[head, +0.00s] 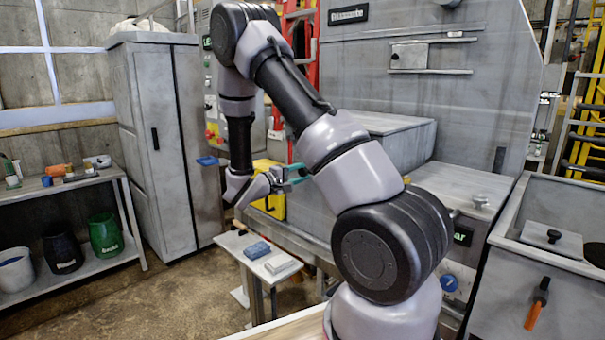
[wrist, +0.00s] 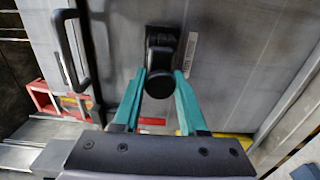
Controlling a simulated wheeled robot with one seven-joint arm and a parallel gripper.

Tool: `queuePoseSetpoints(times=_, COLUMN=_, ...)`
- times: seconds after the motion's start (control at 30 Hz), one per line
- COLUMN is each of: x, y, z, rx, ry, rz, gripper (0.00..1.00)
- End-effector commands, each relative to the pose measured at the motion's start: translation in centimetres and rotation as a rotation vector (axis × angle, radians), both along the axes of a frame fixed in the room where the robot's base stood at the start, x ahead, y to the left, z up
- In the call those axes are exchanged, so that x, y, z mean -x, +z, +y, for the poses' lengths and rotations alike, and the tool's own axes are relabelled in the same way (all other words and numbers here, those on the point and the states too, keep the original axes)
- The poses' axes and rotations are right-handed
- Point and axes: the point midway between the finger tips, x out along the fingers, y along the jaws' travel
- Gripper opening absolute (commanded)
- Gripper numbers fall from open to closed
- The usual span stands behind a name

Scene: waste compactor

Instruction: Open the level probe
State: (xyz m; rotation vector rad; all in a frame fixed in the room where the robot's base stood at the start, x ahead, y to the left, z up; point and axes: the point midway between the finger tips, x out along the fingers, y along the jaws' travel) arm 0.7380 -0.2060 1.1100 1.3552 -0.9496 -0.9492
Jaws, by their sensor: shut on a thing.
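In the wrist view a black knob on a short black lever, which I take for the level probe (wrist: 160,66), stands out from a black mount on a grey metal panel. A small printed label is just right of it. My gripper (wrist: 160,88) has its two teal fingers on either side of the knob and is shut on it. In the head view my gripper (head: 299,173) is at the side of the big grey compactor (head: 470,95), in front of its lower body. The probe is hidden there by my arm and fingers.
A black bar handle (wrist: 70,47) is on the panel left of the fingers. Below my gripper is a small stand (head: 230,240) with a blue block (head: 257,250) and a grey block. A grey cabinet (head: 165,140) and a shelf with buckets are at the left. The floor between is clear.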

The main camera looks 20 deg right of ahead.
Motion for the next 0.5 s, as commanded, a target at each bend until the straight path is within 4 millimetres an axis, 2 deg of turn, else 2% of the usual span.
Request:
queuePoseSetpoints(times=0.33, x=0.0, y=0.1, z=0.1, rx=0.0, ry=0.001, rz=-0.002, gripper=0.0)
queuePoseSetpoints(times=0.5, x=0.5, y=0.0, z=1.7, rx=0.001, ry=0.005, rz=-0.001, gripper=0.0)
